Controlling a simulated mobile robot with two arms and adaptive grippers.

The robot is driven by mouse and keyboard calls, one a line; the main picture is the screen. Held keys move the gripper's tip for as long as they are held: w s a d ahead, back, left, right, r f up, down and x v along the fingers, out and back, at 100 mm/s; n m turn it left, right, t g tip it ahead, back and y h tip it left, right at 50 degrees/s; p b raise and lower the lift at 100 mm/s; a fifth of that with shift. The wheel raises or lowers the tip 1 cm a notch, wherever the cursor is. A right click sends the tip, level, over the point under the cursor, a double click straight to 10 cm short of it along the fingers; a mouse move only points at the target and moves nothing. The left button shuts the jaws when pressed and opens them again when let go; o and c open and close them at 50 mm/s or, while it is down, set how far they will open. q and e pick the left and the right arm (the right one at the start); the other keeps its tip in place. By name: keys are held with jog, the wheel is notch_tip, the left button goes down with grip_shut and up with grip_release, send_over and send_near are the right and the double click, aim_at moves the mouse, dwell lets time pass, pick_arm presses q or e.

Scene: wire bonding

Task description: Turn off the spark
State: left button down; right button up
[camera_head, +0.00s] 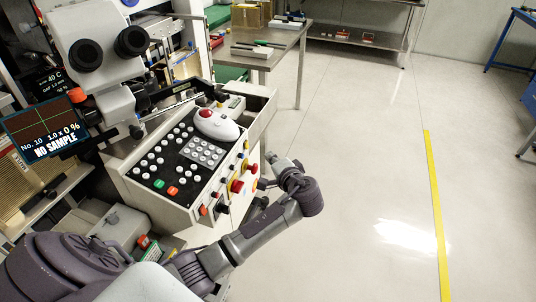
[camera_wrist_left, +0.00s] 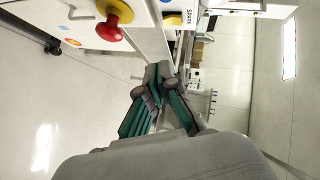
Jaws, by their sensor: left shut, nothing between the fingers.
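The bonding machine's control panel (camera_head: 190,150) has a sloped keypad top and a front face with several knobs and red buttons. In the left wrist view, a SPARK label (camera_wrist_left: 189,17) is beside a small yellow plate (camera_wrist_left: 172,19), partly cut by the top edge. A red mushroom button (camera_wrist_left: 109,28) on a yellow base is to its left; red buttons also show on the front face (camera_head: 237,186) in the head view. My left gripper (camera_head: 272,160) is shut and empty, just right of the front face, apart from it. Its fingers (camera_wrist_left: 164,72) point toward the machine's side. My right gripper is not in view.
A microscope head (camera_head: 108,45) and a screen reading NO SAMPLE (camera_head: 43,128) stand at the left. A white mouse-like device (camera_head: 216,124) rests on the panel top. A metal table (camera_head: 285,52) stands behind. The floor at the right is clear, with a yellow line (camera_head: 436,210).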

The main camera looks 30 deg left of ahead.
pick_arm(q)
jog(key=shift+d+f+v, duration=0.1)
jog(key=shift+f+v, duration=0.05)
jog(key=shift+v, duration=0.85)
jog(key=shift+d+f+v, duration=0.1)
jog(key=shift+f+v, duration=0.05)
jog(key=shift+v, duration=0.8)
jog(key=shift+f+v, duration=0.2)
jog(key=shift+v, duration=0.8)
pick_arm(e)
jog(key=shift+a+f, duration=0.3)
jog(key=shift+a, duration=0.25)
pick_arm(q)
jog(key=shift+w, duration=0.1)
jog(key=shift+d, duration=0.1)
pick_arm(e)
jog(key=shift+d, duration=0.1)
